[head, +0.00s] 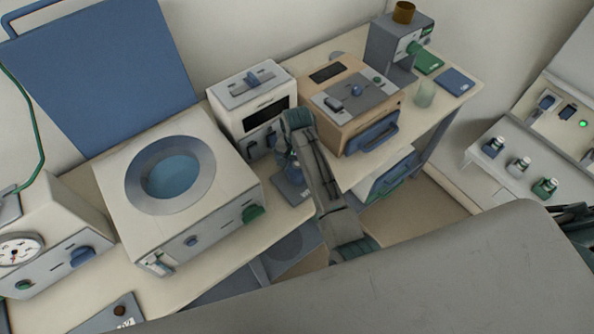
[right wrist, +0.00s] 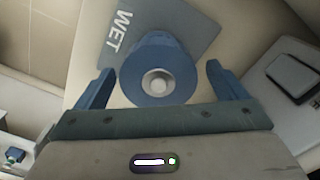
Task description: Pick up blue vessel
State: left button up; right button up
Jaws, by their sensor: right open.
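A round blue vessel (right wrist: 130,82) with a pale knob or lid centre shows in the right wrist view. It stands on a grey plate marked "WET" (right wrist: 186,32). My right gripper (right wrist: 159,72) is open, with one blue finger on each side of the vessel and visible gaps between. In the head view my right gripper (head: 291,163) is at the bench, in front of the small white device, over the dark plate (head: 293,190). My arm partly hides the vessel there. My left gripper is not identifiable in view.
A white unit with a round blue opening (head: 172,178) stands left of the gripper. A small white oven (head: 250,100) is behind it, and a tan furnace (head: 350,110) with a blue handle is close on its right. Small capped bottles (head: 518,165) stand on a right-hand shelf.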

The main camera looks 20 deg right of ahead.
notch_tip(320, 180, down, 3)
jog(key=shift+s+f+p, duration=0.1)
jog(key=shift+p, duration=0.5)
jog(key=shift+f, duration=0.35)
jog(key=shift+c, duration=0.2)
jog(key=c, duration=1.1)
jog(key=shift+c, duration=1.2)
pick_arm(q)
jog(key=shift+w+r, duration=0.85)
jog(key=shift+r, duration=0.2)
pick_arm(e)
jog(key=shift+r, duration=0.2)
